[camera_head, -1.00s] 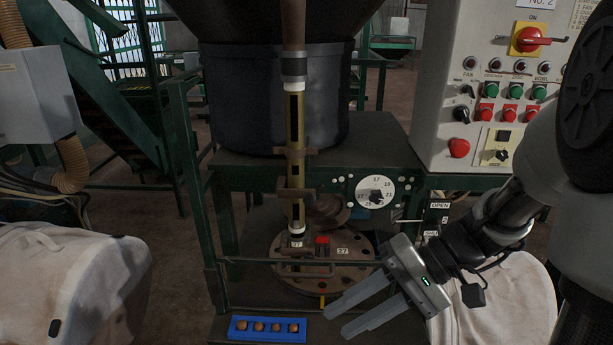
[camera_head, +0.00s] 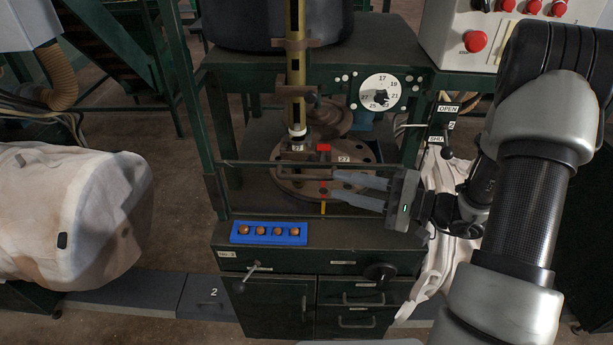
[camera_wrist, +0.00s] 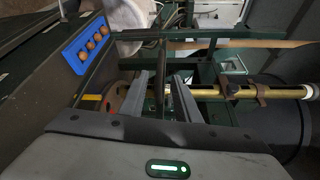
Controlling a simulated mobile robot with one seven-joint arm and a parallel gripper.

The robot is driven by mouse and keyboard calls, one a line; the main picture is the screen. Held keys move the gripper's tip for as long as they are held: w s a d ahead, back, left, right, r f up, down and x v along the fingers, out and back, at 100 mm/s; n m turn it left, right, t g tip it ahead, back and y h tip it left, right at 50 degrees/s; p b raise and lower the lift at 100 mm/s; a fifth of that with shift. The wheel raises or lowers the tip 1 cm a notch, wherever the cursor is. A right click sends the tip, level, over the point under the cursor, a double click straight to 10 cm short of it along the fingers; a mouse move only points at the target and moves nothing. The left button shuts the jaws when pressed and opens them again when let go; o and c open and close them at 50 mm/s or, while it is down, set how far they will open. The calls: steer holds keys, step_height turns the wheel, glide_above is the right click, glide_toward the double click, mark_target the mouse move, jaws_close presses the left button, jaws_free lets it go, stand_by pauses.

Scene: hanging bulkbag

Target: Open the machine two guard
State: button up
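A thin dark horizontal guard bar (camera_head: 290,163) runs across the front of the machine, in front of the round brown turntable (camera_head: 290,185). It appears closed across the turntable front. My gripper (camera_head: 332,186) is open and empty, its fingers pointing left in the head view, just below the right part of the bar. In the wrist view my gripper (camera_wrist: 161,82) has its two fingers apart, and a dark bar (camera_wrist: 160,62) shows between and beyond them. I see no contact with the bar; the exact depth gap cannot be told.
A blue tray (camera_head: 270,233) with several brown balls sits on the front ledge. A yellow vertical tube (camera_head: 295,70) stands over the turntable. A lever (camera_head: 446,150) with OPEN and SHUT labels and a dial (camera_head: 380,92) are at right. A white bag (camera_head: 70,215) is at left.

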mark_target(314, 179)
steer(key=x, duration=0.9)
steer(key=shift+w+a, duration=0.2)
steer(key=shift+a, duration=0.15)
steer(key=shift+c, duration=0.4)
jaws_close()
